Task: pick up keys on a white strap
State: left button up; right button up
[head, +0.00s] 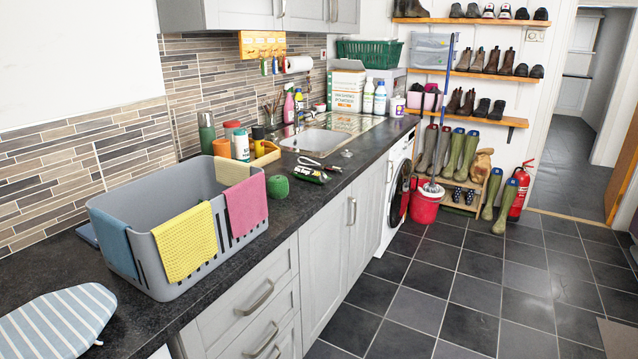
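Neither of my grippers is in view.
A grey crate (200,262) with cloths over its rim fills the near worktop.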

aim_at(330, 167)
jog(key=i+l+u, duration=0.1)
jog(key=i, duration=0.4)
jog(key=i+l+u, duration=0.15)
jog(key=u, duration=0.3)
jog(key=i+l+u, duration=0.25)
jog(key=u, duration=0.2)
jog(key=i+l, duration=0.05)
jog(key=i, duration=0.05)
